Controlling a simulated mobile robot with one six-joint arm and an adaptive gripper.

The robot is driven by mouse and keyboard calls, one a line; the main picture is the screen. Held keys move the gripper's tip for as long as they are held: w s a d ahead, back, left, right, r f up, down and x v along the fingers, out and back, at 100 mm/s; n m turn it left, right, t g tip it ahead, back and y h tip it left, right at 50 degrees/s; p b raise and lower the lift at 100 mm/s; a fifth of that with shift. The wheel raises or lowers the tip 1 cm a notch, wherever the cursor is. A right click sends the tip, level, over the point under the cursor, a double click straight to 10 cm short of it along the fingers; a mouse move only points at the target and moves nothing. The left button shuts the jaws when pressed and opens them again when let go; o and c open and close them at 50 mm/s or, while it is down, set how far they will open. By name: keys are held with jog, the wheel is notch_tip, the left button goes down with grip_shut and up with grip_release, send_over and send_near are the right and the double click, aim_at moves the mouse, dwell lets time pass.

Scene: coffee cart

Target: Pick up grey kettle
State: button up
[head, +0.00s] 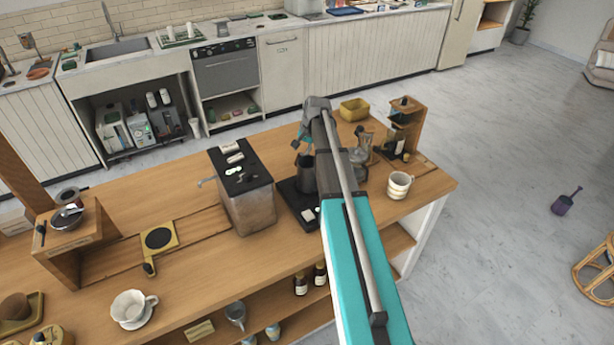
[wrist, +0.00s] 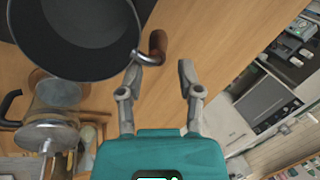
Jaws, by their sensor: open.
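The grey kettle (head: 306,175) stands on a black flat base on the wooden counter, partly hidden behind my arm in the head view. In the wrist view a large dark round open vessel, which looks like the kettle (wrist: 78,40), fills the upper left. Its brown handle (wrist: 157,46) sticks out to the right. My gripper (wrist: 160,66) is open and empty, its two fingers apart. The handle's end lies just past the fingertips, nearer the left finger; I cannot tell whether they touch. In the head view my gripper (head: 302,142) is above and behind the kettle.
A glass brewer (head: 363,152) stands close right of the kettle and shows in the wrist view (wrist: 55,95). A striped cup (head: 398,186) is at the right. A dark-topped metal box (head: 246,200) stands left. A yellow bin (head: 354,109) is behind.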

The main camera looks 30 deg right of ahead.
jog(key=shift+f, duration=0.1)
jog(key=shift+b+x, duration=2.55)
jog(key=shift+d, duration=0.1)
grip_shut()
